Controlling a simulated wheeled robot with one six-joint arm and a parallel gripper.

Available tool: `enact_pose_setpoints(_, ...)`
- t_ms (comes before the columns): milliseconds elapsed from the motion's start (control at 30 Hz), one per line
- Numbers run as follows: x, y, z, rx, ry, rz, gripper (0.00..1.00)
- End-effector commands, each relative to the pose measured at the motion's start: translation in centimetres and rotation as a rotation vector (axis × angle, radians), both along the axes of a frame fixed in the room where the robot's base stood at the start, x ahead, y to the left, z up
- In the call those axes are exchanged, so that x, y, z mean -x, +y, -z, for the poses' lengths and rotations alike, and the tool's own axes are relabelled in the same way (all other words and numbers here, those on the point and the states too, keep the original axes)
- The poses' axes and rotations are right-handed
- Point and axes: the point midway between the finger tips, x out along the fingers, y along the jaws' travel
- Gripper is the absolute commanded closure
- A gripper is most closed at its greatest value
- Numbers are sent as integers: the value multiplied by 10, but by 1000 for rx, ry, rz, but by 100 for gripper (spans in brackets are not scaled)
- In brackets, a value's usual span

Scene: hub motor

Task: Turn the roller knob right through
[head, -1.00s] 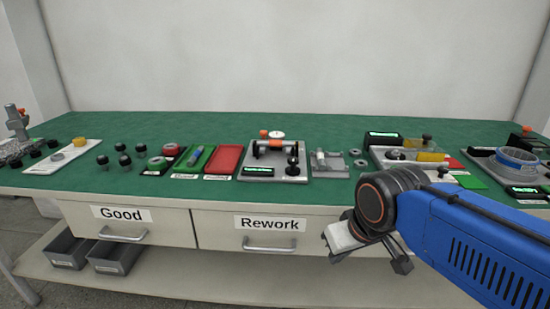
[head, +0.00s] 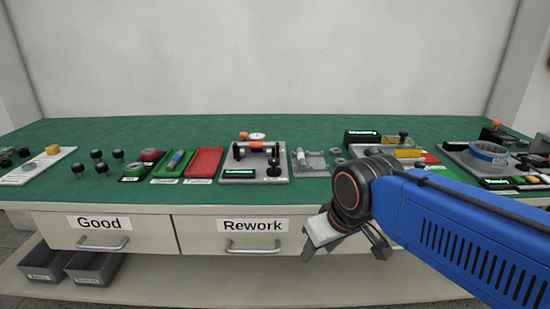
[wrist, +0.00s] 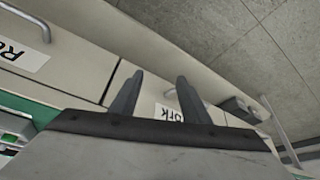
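A grey fixture plate (head: 226,174) stands on the bench at centre in the head view. It carries a dark roller shaft (head: 254,148) with orange parts, a dial gauge (head: 257,136) and a small green display (head: 239,173). A black knob (head: 273,168) stands at its front right; it looks like the roller knob, but its pointing direction is too small to tell. My gripper (head: 345,245) hangs in front of the drawers, below and right of the fixture, touching nothing visible. In the wrist view its two fingers (wrist: 159,92) are apart with nothing between them.
The green bench top (head: 100,132) is clear along the back. A red tray (head: 205,163) and a green tray (head: 171,164) lie left of the fixture, and a grey block (head: 312,162) lies right. Drawer handles (head: 254,249) project below the bench edge.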

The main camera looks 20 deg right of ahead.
Motion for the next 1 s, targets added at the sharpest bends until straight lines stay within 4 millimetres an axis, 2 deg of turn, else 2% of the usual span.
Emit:
enact_pose_setpoints(167, -30, -1, -40, 40, 58, -154, 55)
enact_pose_setpoints(500, -105, -5, -126, 90, 170, -593, 55)
enact_pose_setpoints(800, -176, -18, -188, 85, 205, -1012, 55)
enact_pose_setpoints(1000, -223, -33, -220, 61, 187, -1302, 55)
